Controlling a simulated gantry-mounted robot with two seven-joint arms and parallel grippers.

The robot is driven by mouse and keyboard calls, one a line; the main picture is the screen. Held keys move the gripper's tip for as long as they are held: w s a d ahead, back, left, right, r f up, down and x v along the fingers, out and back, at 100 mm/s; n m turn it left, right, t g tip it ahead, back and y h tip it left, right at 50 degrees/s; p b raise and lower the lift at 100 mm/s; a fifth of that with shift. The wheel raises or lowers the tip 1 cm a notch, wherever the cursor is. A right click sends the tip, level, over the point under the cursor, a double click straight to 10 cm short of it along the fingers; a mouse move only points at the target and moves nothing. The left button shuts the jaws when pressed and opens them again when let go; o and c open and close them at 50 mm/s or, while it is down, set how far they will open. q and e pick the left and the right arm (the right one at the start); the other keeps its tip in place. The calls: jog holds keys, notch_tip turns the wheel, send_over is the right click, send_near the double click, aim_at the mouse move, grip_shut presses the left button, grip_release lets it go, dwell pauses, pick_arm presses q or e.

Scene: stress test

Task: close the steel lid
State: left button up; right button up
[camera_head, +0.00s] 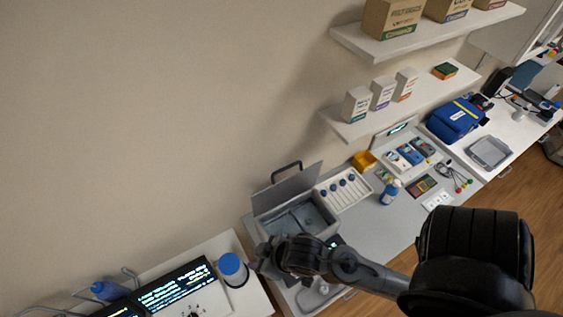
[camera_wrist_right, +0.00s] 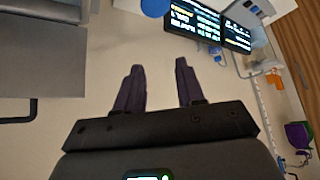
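The steel lid (camera_head: 287,188) stands raised and tilted at the back of the grey box (camera_head: 327,212), with a dark handle on its upper edge. The box is open and its inside shows. In the right wrist view the grey lid (camera_wrist_right: 40,60) is at the left edge, with its dark handle (camera_wrist_right: 20,119) below it. My right gripper (camera_head: 262,260) is at the front left of the box in the head view, partly hidden by its own wrist. Its two fingers (camera_wrist_right: 159,80) are apart with nothing between them, to one side of the lid. My left gripper is not in view.
A blue-capped container (camera_head: 233,269) and a dark screen (camera_head: 176,287) are on the left table. A white tray (camera_head: 345,190) and a blue bottle (camera_head: 390,192) stand right of the box. Shelves with boxes (camera_head: 380,118) hang above. Bare wall lies left of the lid.

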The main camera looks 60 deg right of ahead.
notch_tip(320, 180, down, 7)
jog(key=a+n+t+y+b, duration=0.1)
jog(key=n+y+b, duration=0.1)
jog(key=n+y, duration=0.45)
jog(key=s+d+n+g+y+b, duration=0.1)
jog(key=s+d+g+b, duration=0.2)
jog(key=d, duration=0.7)
jog(key=s+d+n+g+b, duration=0.1)
jog(key=d+n+g+b, duration=0.3)
jog(key=d, duration=0.6)
jog(key=w+d+r+m+g+h+b, duration=0.25)
jog(key=w+d+r, duration=0.35)
jog(key=d+r, duration=0.35)
jog(key=w+d+r+n+h+b, duration=0.1)
jog(key=w+r+h+b, duration=0.35)
jog(key=w+r, duration=0.4)
jog(key=shift+h, duration=0.55)
jog(key=s+f, duration=0.1)
jog(key=f, duration=0.1)
jog(key=f+p, duration=0.1)
jog(key=f, duration=0.2)
jog(key=s+f+p, duration=0.1)
jog(key=f, duration=0.2)
jog(key=shift+s+a, duration=0.1)
jog(key=shift+s, duration=0.2)
